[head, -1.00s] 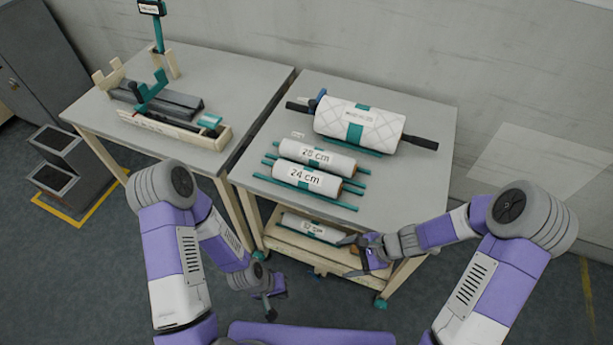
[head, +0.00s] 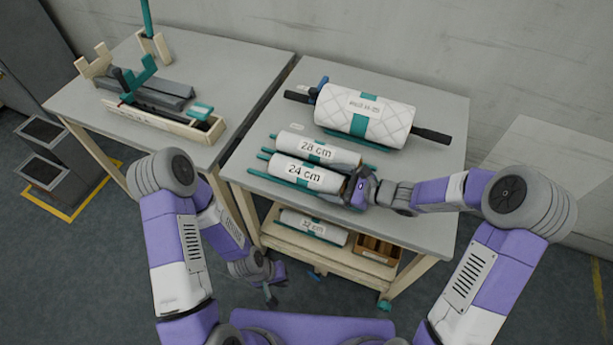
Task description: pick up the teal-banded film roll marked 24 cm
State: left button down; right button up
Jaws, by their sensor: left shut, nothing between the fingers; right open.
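The white film roll marked 24 cm (head: 298,173) lies on teal rails at the front of the right table, its label facing me. The white roll marked 28 cm (head: 304,147) lies right behind it. My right gripper (head: 347,182) is open at the right end of the 24 cm roll and hides that end. I cannot tell whether its fingers touch the roll. My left gripper (head: 271,292) is shut and empty, low in front of the table and well away from the rolls.
A large quilted roll (head: 362,112) with dark handles lies at the back of the right table (head: 420,185). A roll marked 32 cm (head: 312,227) and a wooden box (head: 377,249) sit on the lower shelf. A cutting fixture (head: 160,105) stands on the left table.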

jog(key=shift+w+a+f, duration=0.15)
jog(key=shift+w+a, duration=0.05)
jog(key=shift+a, duration=0.2)
jog(key=shift+c, duration=0.3)
grip_shut()
